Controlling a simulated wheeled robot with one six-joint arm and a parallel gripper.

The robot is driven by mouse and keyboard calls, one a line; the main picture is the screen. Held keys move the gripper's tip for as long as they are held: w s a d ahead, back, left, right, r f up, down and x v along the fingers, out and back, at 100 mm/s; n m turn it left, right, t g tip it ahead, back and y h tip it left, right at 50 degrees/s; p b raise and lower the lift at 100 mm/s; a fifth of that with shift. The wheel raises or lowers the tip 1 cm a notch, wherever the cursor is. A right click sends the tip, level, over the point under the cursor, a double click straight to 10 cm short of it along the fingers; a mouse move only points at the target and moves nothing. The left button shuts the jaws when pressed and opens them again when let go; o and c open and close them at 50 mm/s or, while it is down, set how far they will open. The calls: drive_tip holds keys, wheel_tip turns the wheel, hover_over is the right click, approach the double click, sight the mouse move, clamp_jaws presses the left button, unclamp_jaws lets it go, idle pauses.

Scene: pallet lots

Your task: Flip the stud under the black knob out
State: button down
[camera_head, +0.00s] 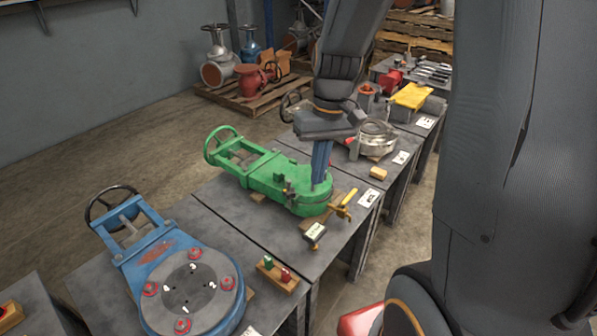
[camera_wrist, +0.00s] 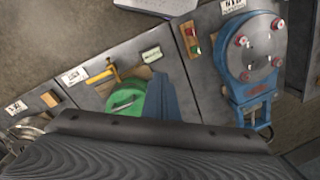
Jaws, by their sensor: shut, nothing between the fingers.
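A green valve (camera_head: 262,178) with a green handwheel lies on a dark table; part of it shows in the wrist view (camera_wrist: 124,92). A small dark piece (camera_head: 289,194) stands on its near side and may be the black knob; it is too small to be sure. I cannot make out a stud under it. My gripper (camera_head: 321,180) points down with blue fingers shut and empty, over or at the right end of the green valve. Whether the fingertips touch it cannot be told. In the wrist view the gripper (camera_wrist: 160,98) hides part of the valve.
A blue valve (camera_head: 190,285) with red knobs stands on the nearer table, beside a wooden block with green and red pieces (camera_head: 278,275). A silver flange (camera_head: 372,140) stands behind.

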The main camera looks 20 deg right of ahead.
drive_tip(key=w+d+y, duration=0.1)
drive_tip(key=w+d, duration=0.2)
drive_tip(key=w, duration=0.3)
drive_tip(key=w+d+n+y+p, duration=0.1)
drive_tip(key=w+d, duration=0.3)
drive_tip(key=w, duration=0.3)
drive_tip(key=shift+f+y, duration=0.15)
drive_tip(key=shift+y, duration=0.25)
drive_tip(key=shift+p, duration=0.3)
drive_tip(key=p, duration=0.2)
approach(289, 194)
drive_tip(key=d+f, duration=0.1)
drive_tip(key=w+d+f, duration=0.1)
drive_tip(key=d+f, duration=0.1)
drive_tip(key=d, duration=0.1)
drive_tip(key=shift+w+f, duration=0.25)
drive_tip(key=shift+w, duration=0.15)
drive_tip(key=a, duration=0.1)
drive_tip(key=a+p, duration=0.1)
drive_tip(key=shift+s+a+r, duration=0.15)
drive_tip(key=shift+a+r, duration=0.05)
drive_tip(key=shift+a, duration=0.1)
drive_tip(key=shift+a+f+p, duration=0.1)
drive_tip(key=shift+a+p, duration=0.35)
drive_tip(key=shift+a, duration=0.15)
